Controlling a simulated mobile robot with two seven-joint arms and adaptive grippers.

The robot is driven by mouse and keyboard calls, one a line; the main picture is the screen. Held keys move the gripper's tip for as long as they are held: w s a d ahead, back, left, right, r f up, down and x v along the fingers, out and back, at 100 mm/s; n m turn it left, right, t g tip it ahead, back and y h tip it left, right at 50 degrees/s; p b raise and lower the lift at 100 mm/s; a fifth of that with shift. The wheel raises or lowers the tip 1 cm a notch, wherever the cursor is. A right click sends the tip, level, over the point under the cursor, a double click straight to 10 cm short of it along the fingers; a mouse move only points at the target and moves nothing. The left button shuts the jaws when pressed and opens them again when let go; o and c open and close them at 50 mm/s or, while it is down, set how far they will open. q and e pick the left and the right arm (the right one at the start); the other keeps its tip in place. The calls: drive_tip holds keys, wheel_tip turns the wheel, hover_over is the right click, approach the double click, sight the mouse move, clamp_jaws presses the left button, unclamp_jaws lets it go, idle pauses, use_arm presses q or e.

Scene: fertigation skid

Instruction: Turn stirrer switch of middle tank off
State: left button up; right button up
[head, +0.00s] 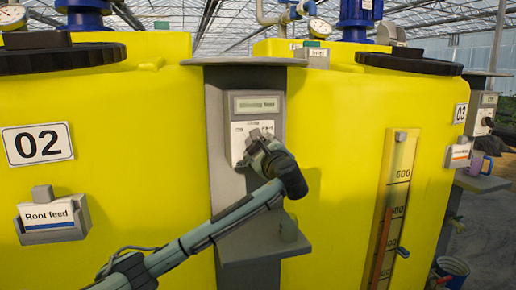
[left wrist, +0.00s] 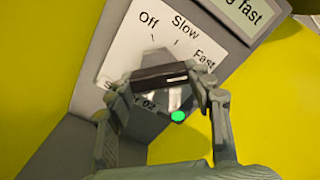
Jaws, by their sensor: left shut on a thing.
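The stirrer switch (left wrist: 160,77) shows in the left wrist view as a dark bar knob on a white plate (left wrist: 125,45) marked Off, Slow and Fast. The white line on the knob points right, towards Fast. The plate's lower label is partly hidden. My left gripper (head: 262,148) is at the control post in the head view, its fingers on either side of the knob and shut on it. The display (head: 257,104) above the plate seems to read "Stirring fast". A green light (left wrist: 178,116) shows below the knob. My right gripper is out of view.
Yellow tank 02 (head: 130,120) stands left of the grey post (head: 220,150), tank 03 (head: 340,120) right of it. A grey shelf (head: 265,248) juts out below the switch. A level gauge (head: 392,200) and a mug (head: 478,164) are to the right.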

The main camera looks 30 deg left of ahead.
use_arm(q)
drive_tip(key=shift+f, duration=0.1)
drive_tip(key=shift+n, duration=0.8)
drive_tip(key=n, duration=0.2)
drive_tip(key=shift+d+n, duration=0.1)
drive_tip(key=shift+n, duration=0.2)
drive_tip(key=n+b, duration=0.1)
drive_tip(key=n, duration=0.1)
drive_tip(key=shift+w+n, duration=0.1)
drive_tip(key=shift+n, duration=1.1)
drive_tip(key=n+b, duration=0.2)
drive_tip(key=n, duration=0.3)
drive_tip(key=shift+r+n+b, duration=0.2)
drive_tip(key=shift+n+b, duration=0.25)
drive_tip(key=shift+n, duration=0.65)
drive_tip(key=shift+r+n+b, duration=0.15)
drive_tip(key=shift+n+b, duration=0.25)
drive_tip(key=shift+n, duration=0.7)
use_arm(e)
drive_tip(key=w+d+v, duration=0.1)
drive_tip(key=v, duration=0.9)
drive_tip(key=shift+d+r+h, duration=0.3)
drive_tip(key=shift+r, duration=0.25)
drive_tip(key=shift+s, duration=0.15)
